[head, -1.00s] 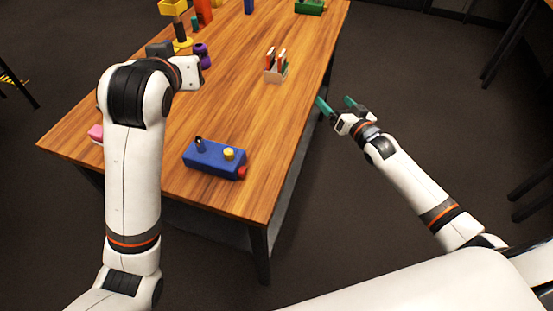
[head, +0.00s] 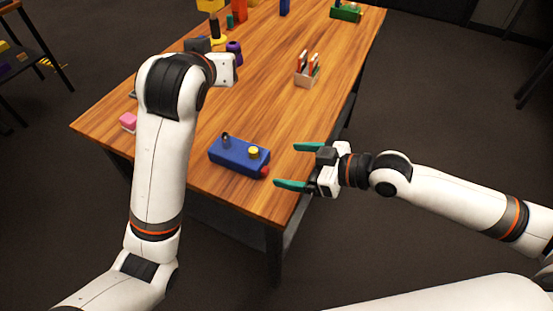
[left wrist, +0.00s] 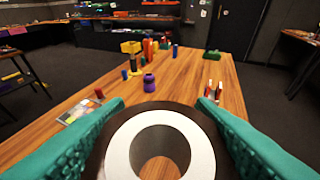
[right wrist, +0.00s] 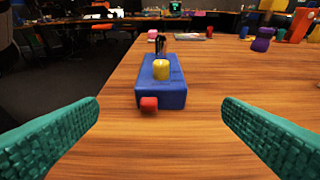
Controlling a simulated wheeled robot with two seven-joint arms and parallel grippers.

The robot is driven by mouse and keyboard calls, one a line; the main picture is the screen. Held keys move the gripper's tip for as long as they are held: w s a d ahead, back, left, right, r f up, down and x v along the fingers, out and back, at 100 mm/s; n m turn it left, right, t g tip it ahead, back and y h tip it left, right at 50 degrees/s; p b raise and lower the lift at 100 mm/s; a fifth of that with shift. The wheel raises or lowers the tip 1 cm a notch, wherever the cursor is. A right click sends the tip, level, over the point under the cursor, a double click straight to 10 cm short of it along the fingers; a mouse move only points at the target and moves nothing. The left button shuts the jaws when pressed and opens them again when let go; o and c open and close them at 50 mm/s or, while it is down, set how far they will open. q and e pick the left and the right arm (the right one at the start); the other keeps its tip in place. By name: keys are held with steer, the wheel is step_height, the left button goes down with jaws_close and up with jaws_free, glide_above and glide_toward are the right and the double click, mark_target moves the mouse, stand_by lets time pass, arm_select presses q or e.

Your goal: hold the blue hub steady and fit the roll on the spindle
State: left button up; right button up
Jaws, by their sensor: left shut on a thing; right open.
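The blue hub (head: 238,156) is a box on the near part of the table. It carries a dark upright post (head: 226,140), likely the spindle, a yellow knob (head: 253,152) and a red knob (head: 264,172) at its right end. My right gripper (head: 288,166) is open and empty, just right of the hub. In the right wrist view the hub (right wrist: 173,97) lies ahead between the fingers, red knob nearest, untouched. My left gripper (left wrist: 161,104) is shut on the roll (left wrist: 160,124), a white ring with a dark outer layer. The left fingers are hidden in the head view.
A purple piece (head: 234,48) and other coloured pieces stand farther back. A pink block (head: 128,121) lies at left. The wood around the hub is clear.

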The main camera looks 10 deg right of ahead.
mark_target(264, 161)
steer(key=x, duration=1.1)
steer(key=shift+w+r, duration=0.1)
steer(key=c, duration=1.1)
arm_select(q)
steer(key=f+m+h, duration=0.1)
steer(key=f, duration=0.3)
steer(key=f+m+g+h, duration=0.1)
steer(key=f+m+h, duration=0.1)
steer(key=f, duration=0.2)
steer(key=f+m+g+h, duration=0.1)
steer(key=f, duration=0.3)
steer(key=shift+s+d+f+m+h, duration=0.2)
steer(key=shift+f+m+h, duration=0.1)
steer(key=shift+f+h, duration=0.1)
arm_select(e)
steer(key=shift+c, duration=0.2)
arm_select(q)
steer(key=shift+f, duration=2.7)
